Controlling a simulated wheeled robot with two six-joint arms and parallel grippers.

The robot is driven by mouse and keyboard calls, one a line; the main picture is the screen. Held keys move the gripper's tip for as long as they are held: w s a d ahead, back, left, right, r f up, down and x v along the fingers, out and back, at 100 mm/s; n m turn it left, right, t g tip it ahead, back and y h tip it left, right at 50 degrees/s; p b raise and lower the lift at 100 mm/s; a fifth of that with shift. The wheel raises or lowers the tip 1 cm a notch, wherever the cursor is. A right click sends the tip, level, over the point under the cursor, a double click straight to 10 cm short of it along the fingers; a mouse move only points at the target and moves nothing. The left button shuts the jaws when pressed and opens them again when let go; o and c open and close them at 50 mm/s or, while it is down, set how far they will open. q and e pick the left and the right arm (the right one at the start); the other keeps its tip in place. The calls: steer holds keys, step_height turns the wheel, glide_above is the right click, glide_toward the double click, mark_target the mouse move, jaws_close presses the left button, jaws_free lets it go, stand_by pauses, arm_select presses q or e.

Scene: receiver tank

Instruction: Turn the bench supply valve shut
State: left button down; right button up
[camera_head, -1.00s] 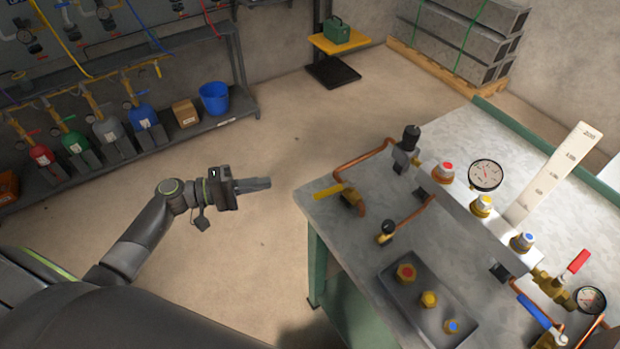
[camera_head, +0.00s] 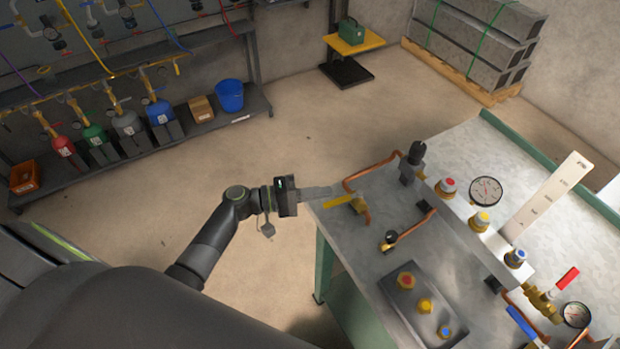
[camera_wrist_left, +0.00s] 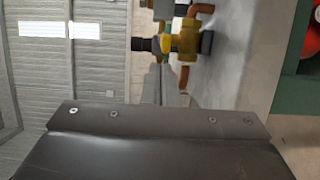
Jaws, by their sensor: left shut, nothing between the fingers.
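The bench supply valve appears to be the brass valve with a yellow lever (camera_head: 340,201) at the near left corner of the bench. Its lever points left, toward the bench edge. The wrist view shows a brass valve body (camera_wrist_left: 187,42) with copper pipe and a yellow part pointing left. My left gripper (camera_head: 328,191) is shut and empty. Its fingertips appear just beyond the yellow lever in the head view; I cannot tell whether they touch it. The dark gripper housing fills the bottom of the wrist view. My right gripper is not in view.
The metal bench (camera_head: 385,260) carries copper pipes, a black-knobbed regulator (camera_head: 413,158), a gauge (camera_head: 485,191), capped fittings and a tray (camera_head: 400,300) of fittings. A red lever (camera_head: 567,279) and blue lever (camera_head: 522,322) are at right. Floor left of the bench is clear.

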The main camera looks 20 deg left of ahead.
arm_select(q)
steer(key=shift+s+d, duration=0.25)
steer(key=shift+d, duration=0.1)
steer(key=shift+s+d+f+t, duration=0.1)
steer(key=shift+s+d+t, duration=0.15)
steer(key=shift+s+t, duration=0.1)
steer(key=shift+s+d+n+t+y, duration=0.3)
steer(key=shift+s+n+t+y, duration=0.1)
steer(key=shift+n+t+y, duration=0.15)
steer(key=shift+n+t+y+b, duration=0.25)
steer(key=shift+n+t+b, duration=0.05)
steer(key=shift+n+b, duration=0.05)
steer(key=shift+f, duration=0.1)
